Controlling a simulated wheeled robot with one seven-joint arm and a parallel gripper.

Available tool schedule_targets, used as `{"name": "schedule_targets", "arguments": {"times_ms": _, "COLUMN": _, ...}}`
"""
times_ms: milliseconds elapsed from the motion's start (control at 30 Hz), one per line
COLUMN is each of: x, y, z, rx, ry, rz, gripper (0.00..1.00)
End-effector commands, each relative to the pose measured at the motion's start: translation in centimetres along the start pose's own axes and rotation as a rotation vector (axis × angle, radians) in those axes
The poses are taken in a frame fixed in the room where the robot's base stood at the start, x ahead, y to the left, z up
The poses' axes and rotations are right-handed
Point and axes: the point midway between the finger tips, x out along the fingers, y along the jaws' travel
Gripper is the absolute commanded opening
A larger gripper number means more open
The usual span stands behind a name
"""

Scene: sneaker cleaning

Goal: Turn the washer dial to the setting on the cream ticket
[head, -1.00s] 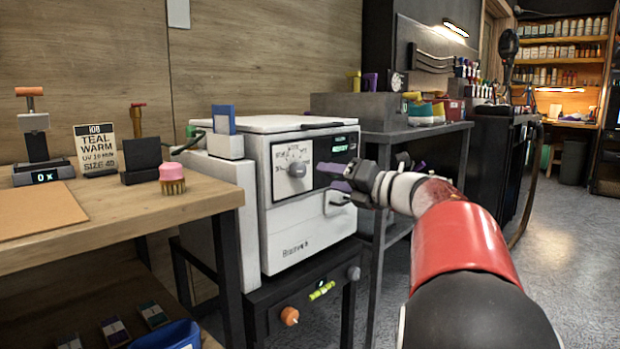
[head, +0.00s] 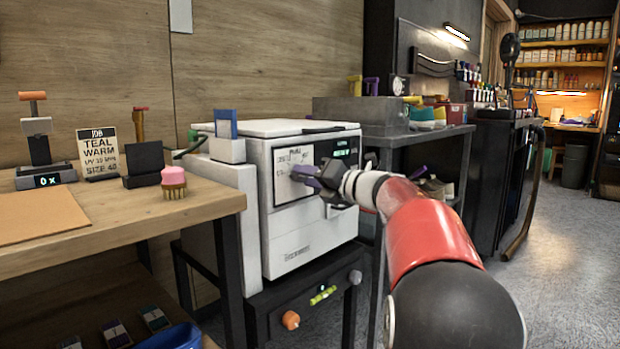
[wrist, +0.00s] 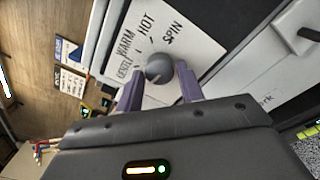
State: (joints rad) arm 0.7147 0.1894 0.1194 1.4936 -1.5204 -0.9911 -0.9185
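The cream ticket (head: 98,152) stands upright on the wooden bench and reads TEAL, WARM, with smaller lines below. The white washer (head: 305,240) has a white dial plate (head: 284,158) on its front. In the wrist view the round grey dial (wrist: 159,69) sits on this plate, under the labels GENTLE, WARM, HOT and SPIN. I cannot tell which label it points to. My gripper (head: 306,175) is at the washer front and hides the dial in the head view. Its purple fingers are open, one on each side of the dial, with gaps showing.
The wooden bench (head: 120,222) at left holds a pink brush (head: 173,181), a black block and a scale. A dark cabinet with an orange knob (head: 291,320) is under the washer. A grey metal table (head: 425,134) stands at right. Open floor lies at far right.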

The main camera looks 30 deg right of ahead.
Motion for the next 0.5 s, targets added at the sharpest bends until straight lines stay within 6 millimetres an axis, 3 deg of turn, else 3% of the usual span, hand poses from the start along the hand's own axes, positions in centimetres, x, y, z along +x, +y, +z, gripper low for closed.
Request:
{"name": "schedule_targets", "arguments": {"times_ms": 33, "x": -0.02, "y": 0.00, "z": 0.01, "rx": 0.000, "ry": 0.000, "rz": 0.000, "gripper": 0.31}}
{"name": "schedule_targets", "arguments": {"times_ms": 200, "x": -0.03, "y": 0.00, "z": 0.01, "rx": 0.000, "ry": 0.000, "rz": 0.000, "gripper": 0.09}}
{"name": "schedule_targets", "arguments": {"times_ms": 500, "x": -0.03, "y": 0.08, "z": 0.09, "rx": 0.036, "ry": -0.001, "rz": 0.000, "gripper": 0.09}}
